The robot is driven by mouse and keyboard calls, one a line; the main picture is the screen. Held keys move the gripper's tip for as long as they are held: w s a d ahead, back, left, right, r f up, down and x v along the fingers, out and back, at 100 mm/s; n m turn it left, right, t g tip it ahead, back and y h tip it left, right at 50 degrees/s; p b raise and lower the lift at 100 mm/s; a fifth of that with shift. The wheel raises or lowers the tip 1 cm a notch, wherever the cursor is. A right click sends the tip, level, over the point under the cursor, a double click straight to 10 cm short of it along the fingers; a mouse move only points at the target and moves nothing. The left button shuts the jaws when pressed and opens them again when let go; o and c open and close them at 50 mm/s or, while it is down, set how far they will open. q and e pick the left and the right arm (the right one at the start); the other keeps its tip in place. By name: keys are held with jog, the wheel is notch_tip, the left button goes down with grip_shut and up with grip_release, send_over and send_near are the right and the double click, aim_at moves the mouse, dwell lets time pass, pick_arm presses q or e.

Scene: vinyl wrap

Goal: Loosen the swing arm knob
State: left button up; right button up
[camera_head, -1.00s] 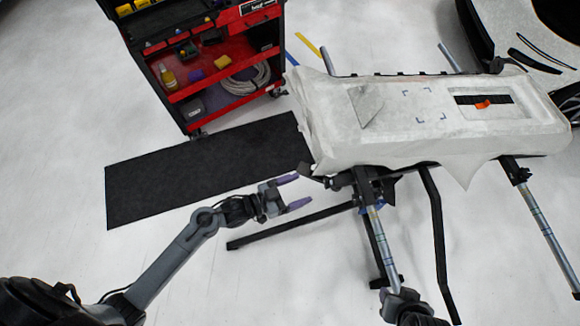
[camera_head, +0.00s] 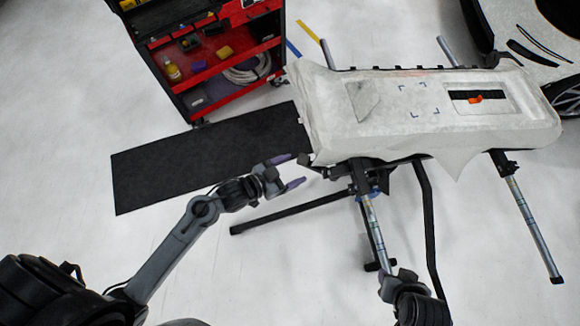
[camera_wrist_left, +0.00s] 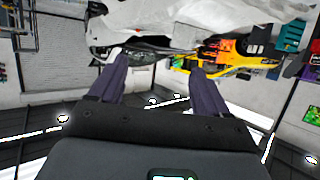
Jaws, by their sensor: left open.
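The white-covered panel (camera_head: 430,140) lies on a stand with black arms and metal legs. A small dark part (camera_head: 304,159) sticks out at its left end; I cannot tell whether it is the swing arm knob. My left gripper (camera_head: 298,171) is open, with its purple fingers apart and pointing right, just left of the stand. In the left wrist view my left gripper (camera_wrist_left: 158,65) shows nothing between its fingers, and the white cover (camera_wrist_left: 200,14) hangs beyond them. My right arm's end (camera_head: 400,285) shows at the bottom, by a stand leg; its fingers are not clear.
A red and black tool cart (camera_head: 215,60) stands at the back left. A black mat (camera_head: 200,165) lies on the floor before it. A long black stand foot (camera_head: 285,215) runs below my left gripper. A car (camera_head: 530,40) is at the back right.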

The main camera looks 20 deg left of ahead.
pick_arm(q)
jog(key=shift+c, duration=1)
jog(key=shift+d+r, duration=0.1)
jog(key=shift+r, duration=0.1)
jog(key=shift+c, duration=0.5)
jog(key=m+h+b, duration=0.4)
jog(key=h+b, duration=0.3)
jog(key=b, duration=2.1)
send_near(323, 174)
jog(key=shift+g, duration=0.3)
jog(key=x, duration=0.2)
jog(key=b+x, duration=0.1)
jog(key=x, duration=0.2)
jog(key=b+x, duration=0.1)
jog(key=x, duration=0.1)
jog(key=shift+w+f, duration=0.35)
jog(key=shift+w, duration=0.05)
jog(key=shift+w+d+r, duration=0.1)
jog(key=shift+w+d, duration=0.2)
jog(key=shift+d, duration=0.1)
